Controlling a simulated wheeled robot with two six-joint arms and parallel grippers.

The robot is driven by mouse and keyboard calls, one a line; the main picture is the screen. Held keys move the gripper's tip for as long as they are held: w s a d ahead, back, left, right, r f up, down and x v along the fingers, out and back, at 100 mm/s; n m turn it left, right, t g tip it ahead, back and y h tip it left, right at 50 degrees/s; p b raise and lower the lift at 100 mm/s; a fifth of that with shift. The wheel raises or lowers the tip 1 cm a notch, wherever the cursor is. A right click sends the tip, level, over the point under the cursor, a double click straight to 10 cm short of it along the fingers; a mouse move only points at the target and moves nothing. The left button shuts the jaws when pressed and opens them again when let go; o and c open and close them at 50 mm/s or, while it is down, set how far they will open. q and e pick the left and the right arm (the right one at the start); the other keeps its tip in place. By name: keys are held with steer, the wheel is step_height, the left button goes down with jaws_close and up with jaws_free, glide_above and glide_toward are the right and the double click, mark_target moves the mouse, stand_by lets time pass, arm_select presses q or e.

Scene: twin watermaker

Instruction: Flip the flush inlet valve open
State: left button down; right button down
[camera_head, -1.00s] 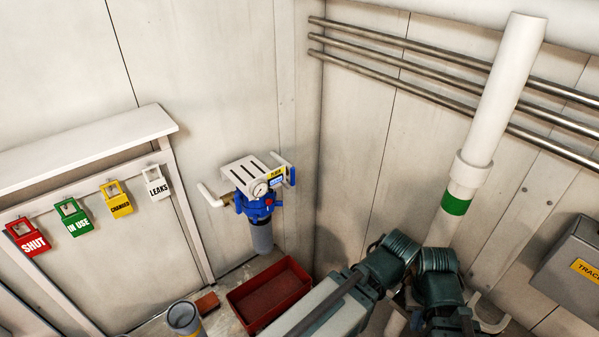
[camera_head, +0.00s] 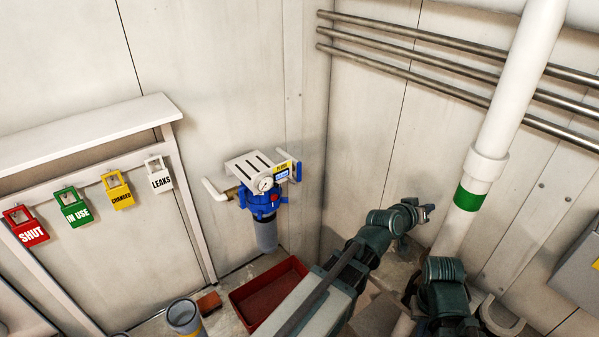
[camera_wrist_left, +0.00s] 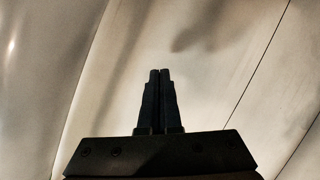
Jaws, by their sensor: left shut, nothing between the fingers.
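The blue filter unit (camera_head: 264,204) hangs on the back wall under a white slotted bracket (camera_head: 254,168). It has a round gauge, a yellow label that appears to read FLUSH (camera_head: 282,167) and a grey bowl below. A blue handle (camera_head: 298,171) stands upright at its right side; which handle is the flush inlet valve I cannot tell for sure. My left gripper (camera_head: 430,208) is well to the right of the unit, near the white pipe, touching nothing visible. In the left wrist view its fingers (camera_wrist_left: 160,75) are together and empty, before bare wall panels. My right gripper is not distinguishable.
A red bin (camera_head: 268,292) and a grey cup (camera_head: 184,317) stand on the floor below the unit. Coloured tags hang on the left, the nearest reading LEAKS (camera_head: 160,177). A white pipe with a green band (camera_head: 468,199) rises at right. The wall between unit and gripper is clear.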

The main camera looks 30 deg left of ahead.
arm_select(q)
steer(key=w+a+r+n+t, duration=0.1)
steer(key=r, duration=0.1)
steer(key=w+r+n+t+y, duration=0.1)
steer(key=w+r+n+t, duration=0.1)
steer(key=r, duration=0.1)
steer(key=w+a+r+n+t+y, duration=0.1)
steer(key=r+t, duration=0.1)
steer(key=shift+w+a+r, duration=0.2)
steer(key=shift+a+r, duration=0.15)
steer(key=a+r+n+t+y, duration=0.2)
steer(key=a+r+n, duration=0.1)
steer(key=shift+w+n+y, duration=0.3)
steer(key=shift+w+y, duration=0.1)
steer(key=s+a+r+n+g+y, duration=0.1)
steer(key=s+a+n+g+y, duration=0.25)
steer(key=a+n+y, duration=0.5)
steer(key=s+a+r+n+g+y, duration=0.1)
steer(key=s+a+n+g+y, duration=0.3)
steer(key=a+n+y, duration=0.45)
steer(key=n+g+y+b, duration=0.1)
steer(key=n+g, duration=0.8)
steer(key=g, duration=0.2)
glide_toward(299, 170)
steer(key=s+d, duration=0.1)
steer(key=shift+s+r, duration=0.2)
steer(key=shift+r, duration=0.3)
steer(key=a, duration=1)
steer(key=shift+w, duration=0.35)
steer(key=shift+a, duration=0.1)
